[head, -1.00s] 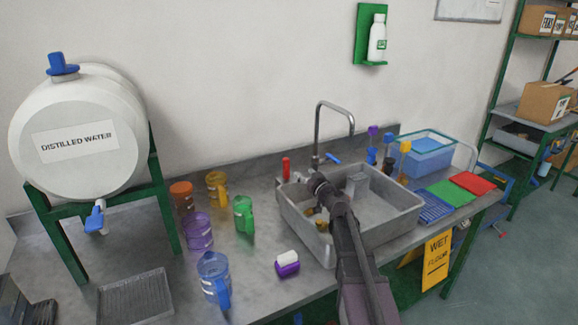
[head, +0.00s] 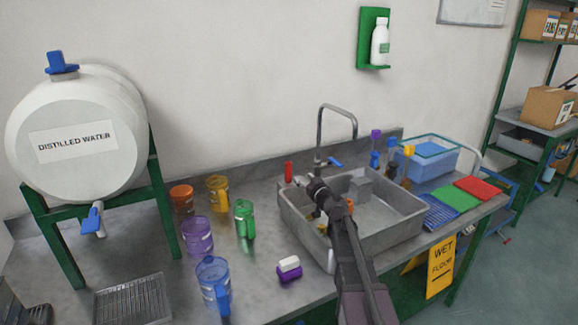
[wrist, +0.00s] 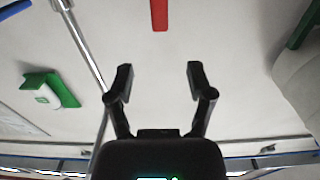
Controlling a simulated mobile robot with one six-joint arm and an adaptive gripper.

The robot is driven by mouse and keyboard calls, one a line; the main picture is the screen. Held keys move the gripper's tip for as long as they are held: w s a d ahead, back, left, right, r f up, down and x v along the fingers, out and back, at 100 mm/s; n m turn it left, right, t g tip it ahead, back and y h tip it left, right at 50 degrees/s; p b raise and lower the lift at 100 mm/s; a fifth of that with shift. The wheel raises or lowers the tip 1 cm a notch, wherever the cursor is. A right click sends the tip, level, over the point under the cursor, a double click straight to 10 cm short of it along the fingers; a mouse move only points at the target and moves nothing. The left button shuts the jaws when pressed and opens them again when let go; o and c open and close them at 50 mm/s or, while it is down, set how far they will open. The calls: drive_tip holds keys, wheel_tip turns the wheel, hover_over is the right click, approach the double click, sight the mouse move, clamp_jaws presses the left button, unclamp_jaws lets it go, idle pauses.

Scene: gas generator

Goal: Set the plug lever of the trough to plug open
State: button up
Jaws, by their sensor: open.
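The trough (head: 400,222) is a grey sink set in the bench. An upright red handle (head: 288,171), which looks like the plug lever, stands at its back left corner. The red handle also shows in the wrist view (wrist: 159,14), at the top middle. My gripper (head: 304,182) is over the trough's back left part, just right of and nearer than the red handle. In the wrist view my gripper (wrist: 159,72) is open and empty, and the red handle lies beyond the gap between its fingers, apart from them. The lever's base is hard to make out.
The tap (head: 320,135) with a blue handle (head: 335,162) rises behind the trough, close to my gripper. Coloured jugs, including a green one (head: 244,218), stand to the left. A purple and white block (head: 289,268) lies in front. Bottles and a blue tub (head: 428,155) are at right.

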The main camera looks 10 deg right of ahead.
sight(290, 166)
drive_tip(key=x, duration=1.2)
drive_tip(key=shift+w+a, duration=0.1)
drive_tip(key=shift+w, duration=0.05)
clamp_jaws()
